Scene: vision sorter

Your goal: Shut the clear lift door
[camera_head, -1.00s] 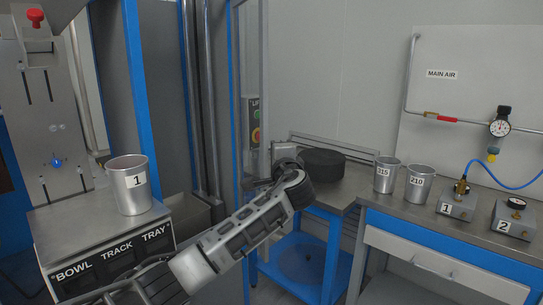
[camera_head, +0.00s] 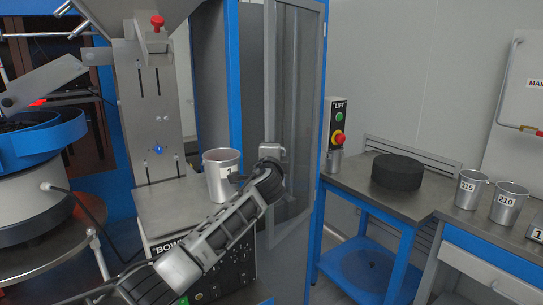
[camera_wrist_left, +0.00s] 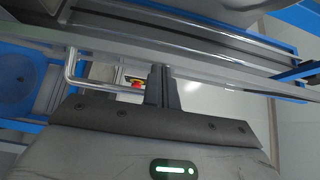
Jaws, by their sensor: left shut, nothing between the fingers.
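The clear lift door (camera_head: 296,90) is a see-through panel in a grey frame, at centre in the head view. Its right side is by a blue post and its left edge stands apart from the other blue post, so it looks partly open. My left arm reaches up from the bottom, and its wrist overlaps the door's lower left part. The left gripper's fingers are mostly hidden there. In the left wrist view the left gripper (camera_wrist_left: 162,75) is shut and empty, close to a bent metal bar (camera_wrist_left: 72,68). Contact cannot be told. The right gripper is not in view.
A metal cup (camera_head: 218,182) stands on the bowl-track-tray box, left of my arm. A lift button box (camera_head: 338,124) is right of the door. A blue bowl feeder (camera_head: 40,145) is at left.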

